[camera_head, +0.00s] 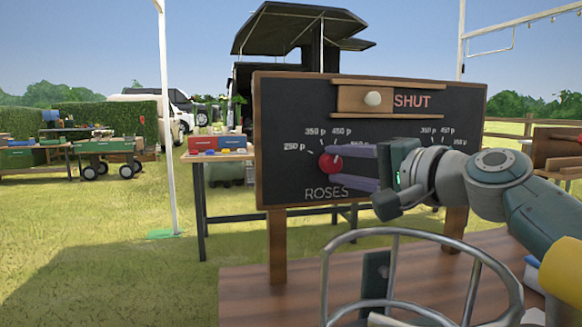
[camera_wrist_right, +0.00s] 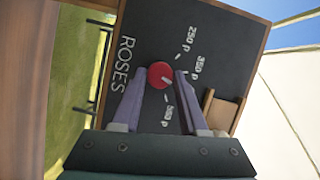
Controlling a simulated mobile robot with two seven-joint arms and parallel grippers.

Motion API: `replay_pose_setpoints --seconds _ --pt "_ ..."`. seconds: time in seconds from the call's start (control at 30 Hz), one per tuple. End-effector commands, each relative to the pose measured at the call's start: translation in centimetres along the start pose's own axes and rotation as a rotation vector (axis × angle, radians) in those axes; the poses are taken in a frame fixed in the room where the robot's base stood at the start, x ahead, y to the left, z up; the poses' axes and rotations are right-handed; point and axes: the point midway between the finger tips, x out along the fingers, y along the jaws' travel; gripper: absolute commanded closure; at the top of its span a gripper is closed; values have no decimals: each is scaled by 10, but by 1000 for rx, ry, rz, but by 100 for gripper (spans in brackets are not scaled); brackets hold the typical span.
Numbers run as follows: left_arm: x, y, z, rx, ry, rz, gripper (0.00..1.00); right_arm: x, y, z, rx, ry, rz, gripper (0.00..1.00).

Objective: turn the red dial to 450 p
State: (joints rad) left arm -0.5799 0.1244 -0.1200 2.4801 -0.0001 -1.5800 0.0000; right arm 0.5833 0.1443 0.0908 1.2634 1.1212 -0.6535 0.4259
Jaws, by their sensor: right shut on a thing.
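The red dial (camera_head: 330,162) sits on the left part of a black board (camera_head: 290,110), above the word ROSES. Price marks 250 p, 350 p and 450 p (camera_head: 341,132) arc above it. My right gripper (camera_head: 336,166) reaches in from the right and is shut on the dial, one purple finger above and one below. In the right wrist view the dial (camera_wrist_right: 160,75) lies between the fingertips (camera_wrist_right: 160,80). Its white pointer slants up and to the right in the head view, roughly toward 450 p; the exact mark is hard to tell. My left gripper is out of view.
A wooden slider with a white knob (camera_head: 373,98) and the word SHUT is at the board's top. A second price scale (camera_head: 437,132) is on the right, its dial hidden by my right arm. A wooden table (camera_head: 245,290) with a metal hoop (camera_head: 325,270) is in front.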

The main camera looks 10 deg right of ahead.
Motion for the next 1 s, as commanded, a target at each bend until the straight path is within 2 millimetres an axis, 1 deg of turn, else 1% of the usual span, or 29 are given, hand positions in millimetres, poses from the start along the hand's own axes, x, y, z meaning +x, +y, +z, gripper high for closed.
replay_pose_setpoints --seconds 0.23,0.27,0.5,0.8,0.87,1.0 --pt "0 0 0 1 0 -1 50 0 0 0 0 0 -1 100" --pt "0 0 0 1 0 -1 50 0 0 0 0 0 -1 55" --pt "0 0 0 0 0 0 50 0 0 0 -1 0 0 28" --pt "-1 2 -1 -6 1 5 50 -2 0 0 -2 0 0 28" --pt "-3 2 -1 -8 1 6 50 -6 -1 -1 -2 1 1 28" --pt "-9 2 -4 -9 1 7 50 -25 -2 0 -4 1 2 28"
